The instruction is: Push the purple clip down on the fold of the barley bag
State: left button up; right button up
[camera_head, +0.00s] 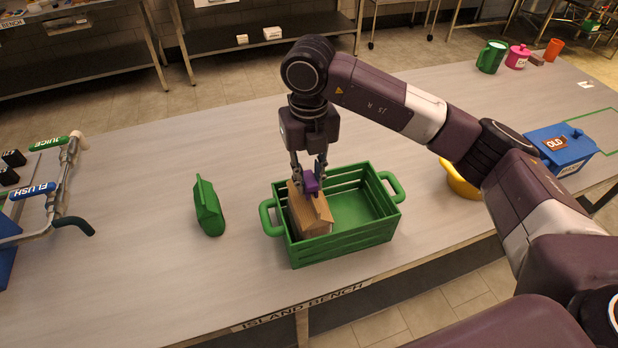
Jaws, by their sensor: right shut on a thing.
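My right gripper (308,172) points down over the green crate and is shut on the purple clip (311,183). The clip is at the top of a tan bag (312,218) with a folded top, which stands in the left part of the crate. The clip overlaps the bag's fold in this view; I cannot tell how far down on it the clip sits. No label shows on the bag, and the fingers and clip hide part of its top. My left gripper is not in view.
The slatted green crate (345,244) has two side handles and free room on its right. A green bag-shaped thing (208,209) stands to its left. A yellow bowl (461,184) and blue box (563,153) are at right, partly near my arm. Pipes with handles (66,172) are at left.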

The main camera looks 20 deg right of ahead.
jog(key=shift+f+b, duration=0.45)
jog(key=shift+f, duration=0.1)
jog(key=o, duration=1)
jog(key=shift+r, duration=0.15)
notch_tip(320, 180, up, 12)
jog(key=shift+f, duration=0.15)
